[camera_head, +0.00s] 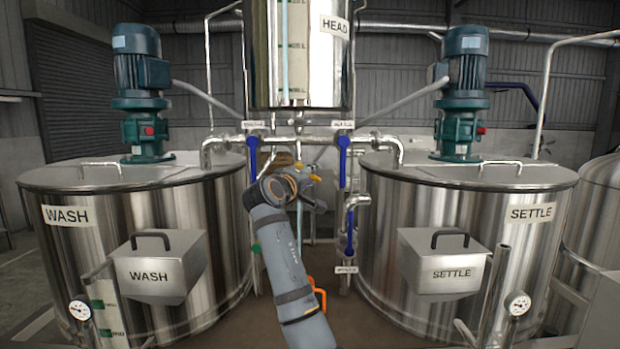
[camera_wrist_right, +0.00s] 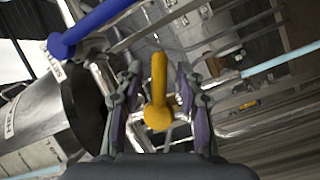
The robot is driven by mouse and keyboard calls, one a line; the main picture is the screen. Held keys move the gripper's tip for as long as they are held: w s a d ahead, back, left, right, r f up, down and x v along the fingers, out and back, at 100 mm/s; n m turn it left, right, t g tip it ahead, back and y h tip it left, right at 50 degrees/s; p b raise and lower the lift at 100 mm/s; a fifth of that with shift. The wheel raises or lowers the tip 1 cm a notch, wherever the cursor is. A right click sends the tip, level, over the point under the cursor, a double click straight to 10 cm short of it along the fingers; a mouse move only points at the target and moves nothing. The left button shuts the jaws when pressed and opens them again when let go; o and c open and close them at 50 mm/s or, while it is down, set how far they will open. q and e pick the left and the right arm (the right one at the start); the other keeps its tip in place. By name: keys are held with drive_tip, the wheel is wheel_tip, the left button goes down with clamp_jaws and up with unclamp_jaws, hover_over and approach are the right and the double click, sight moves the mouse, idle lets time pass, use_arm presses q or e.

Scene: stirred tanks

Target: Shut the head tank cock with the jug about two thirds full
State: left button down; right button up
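The steel head tank (camera_head: 303,60) hangs at the top centre, with a sight tube and scale on its front. A yellow cock handle (camera_wrist_right: 159,85) shows in the right wrist view, below the tank's pipework. My right gripper (camera_head: 308,190) is up at this cock in the head view. In the wrist view its fingers (camera_wrist_right: 158,108) stand apart on either side of the yellow handle, with gaps visible. An orange part (camera_head: 318,294) shows low behind my right arm; whether it belongs to the jug I cannot tell. The jug's level is not visible. My left gripper is out of view.
The wash tank (camera_head: 190,215) stands left and the settle tank (camera_head: 400,215) right, both with motors on top. Blue valve levers (camera_head: 253,158) and (camera_head: 343,160) hang on either side of the gripper; another lever (camera_head: 350,235) sits lower right. Pipes crowd the gap between the tanks.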

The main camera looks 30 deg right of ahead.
drive_tip(key=v, duration=1.2)
